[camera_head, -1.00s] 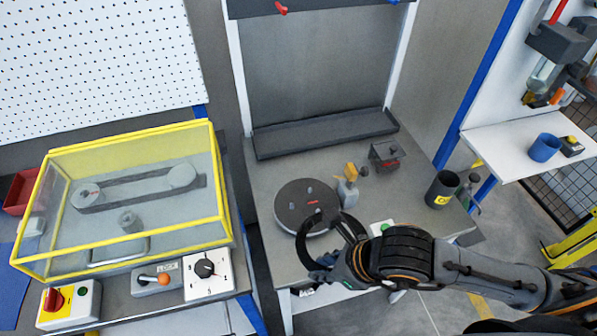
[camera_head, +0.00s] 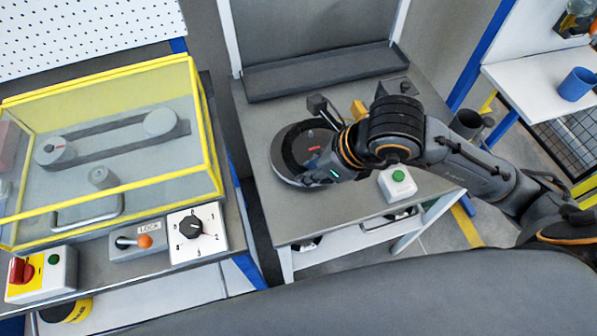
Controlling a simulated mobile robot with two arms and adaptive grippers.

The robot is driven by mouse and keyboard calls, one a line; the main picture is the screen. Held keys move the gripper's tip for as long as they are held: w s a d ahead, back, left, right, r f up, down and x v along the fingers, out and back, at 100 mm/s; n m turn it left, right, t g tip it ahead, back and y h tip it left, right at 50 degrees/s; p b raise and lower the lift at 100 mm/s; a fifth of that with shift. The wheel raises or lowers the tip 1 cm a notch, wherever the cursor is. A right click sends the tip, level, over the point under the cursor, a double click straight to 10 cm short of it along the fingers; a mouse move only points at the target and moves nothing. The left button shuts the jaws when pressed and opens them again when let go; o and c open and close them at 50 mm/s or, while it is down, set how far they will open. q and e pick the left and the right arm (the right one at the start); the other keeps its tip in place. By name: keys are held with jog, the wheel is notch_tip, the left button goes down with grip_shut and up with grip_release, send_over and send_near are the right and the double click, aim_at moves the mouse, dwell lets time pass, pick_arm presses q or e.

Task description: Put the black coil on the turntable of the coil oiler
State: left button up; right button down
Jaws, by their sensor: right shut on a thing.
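The turntable (camera_head: 275,166) of the coil oiler is a round disc with a light rim on the middle bench. The black coil (camera_head: 288,147) is a dark ring lying over the disc, roughly centred on it; I cannot tell whether it rests fully on the surface. My right gripper (camera_head: 322,174) is shut on the coil at its near right side. The gripper and arm hide the right part of the disc and coil. My left gripper is not in view.
A green push button (camera_head: 398,175) stands right of the turntable, close to my right arm. A yellow-framed clear cover (camera_head: 212,150) stands on the left bench, with a rotary knob (camera_head: 190,227) in front. A blue cup (camera_head: 577,84) is on the right shelf.

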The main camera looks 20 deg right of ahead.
jog(key=shift+w+f+b, duration=0.55)
jog(key=shift+b, duration=2)
jog(key=w+f+b, duration=0.1)
jog(key=w+f, duration=0.1)
jog(key=w, duration=0.1)
jog(key=w+f+b, duration=0.1)
jog(key=w+f, duration=0.2)
jog(key=shift+w+f, duration=0.15)
jog(key=f+b, duration=0.1)
jog(key=f, duration=0.1)
jog(key=f+b, duration=0.1)
jog(key=f, duration=0.1)
jog(key=shift+w+b, duration=0.35)
jog(key=shift+w, duration=0.05)
jog(key=c, duration=1.2)
grip_release()
jog(key=shift+f, duration=0.1)
jog(key=shift+s, duration=0.1)
